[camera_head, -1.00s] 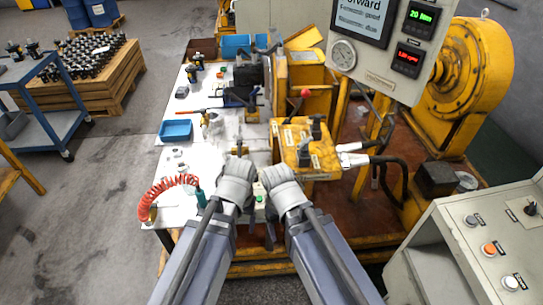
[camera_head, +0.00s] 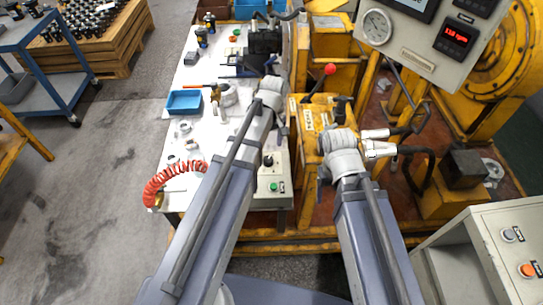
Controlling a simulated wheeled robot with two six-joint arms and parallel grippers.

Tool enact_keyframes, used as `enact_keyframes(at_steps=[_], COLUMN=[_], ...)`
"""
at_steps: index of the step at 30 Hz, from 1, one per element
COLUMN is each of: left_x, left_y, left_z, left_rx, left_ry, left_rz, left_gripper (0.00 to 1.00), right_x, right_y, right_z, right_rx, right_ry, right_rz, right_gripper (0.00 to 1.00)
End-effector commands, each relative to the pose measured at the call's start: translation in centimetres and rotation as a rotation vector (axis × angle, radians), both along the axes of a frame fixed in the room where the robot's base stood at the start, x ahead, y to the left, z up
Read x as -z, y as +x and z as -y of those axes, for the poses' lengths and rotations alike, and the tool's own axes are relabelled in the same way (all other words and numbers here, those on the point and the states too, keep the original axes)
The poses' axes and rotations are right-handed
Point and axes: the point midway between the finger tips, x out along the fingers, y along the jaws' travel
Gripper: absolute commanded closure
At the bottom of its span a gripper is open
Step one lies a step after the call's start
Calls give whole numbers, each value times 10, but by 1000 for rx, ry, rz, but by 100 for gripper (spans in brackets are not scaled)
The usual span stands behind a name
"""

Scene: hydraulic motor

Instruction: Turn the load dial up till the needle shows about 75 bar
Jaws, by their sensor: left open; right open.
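The pressure gauge (camera_head: 377,27) with a white round face is on the grey panel at the top right. Its needle is too small to read. A black knob (camera_head: 268,160) sits on a small pale control box (camera_head: 272,203) with a green button, at the front of the white bench; I cannot tell whether this is the load dial. My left gripper (camera_head: 272,92) is above the bench, beyond the knob in the picture, and open. My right gripper (camera_head: 341,145) is over the yellow block with the red-knobbed lever, and open. The wrists largely hide the fingers.
The yellow block (camera_head: 308,123) has a red-knobbed lever (camera_head: 329,70) and hose fittings (camera_head: 378,149). A blue tray (camera_head: 185,102) and coiled red hose (camera_head: 172,180) lie on the bench. A grey cabinet (camera_head: 490,225) with buttons stands at the lower right.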

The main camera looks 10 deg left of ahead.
Motion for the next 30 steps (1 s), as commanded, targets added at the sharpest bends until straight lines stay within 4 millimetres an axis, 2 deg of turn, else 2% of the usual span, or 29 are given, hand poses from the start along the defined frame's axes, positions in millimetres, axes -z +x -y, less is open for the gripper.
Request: enact_keyframes(at_steps=[18,22,30], left_x=[70,76,75], left_y=[-2,-3,-3], left_z=[-3,-3,-3], left_rx=[2,2,2], left_ry=[0,0,0], left_rz=[0,0,0], left_gripper=[24,24,24], right_x=[70,76,75], right_y=[0,0,0], right_z=[0,0,0], right_rx=[0,0,0], right_ry=[0,0,0], right_rz=[0,0,0], right_gripper=[24,24,24])
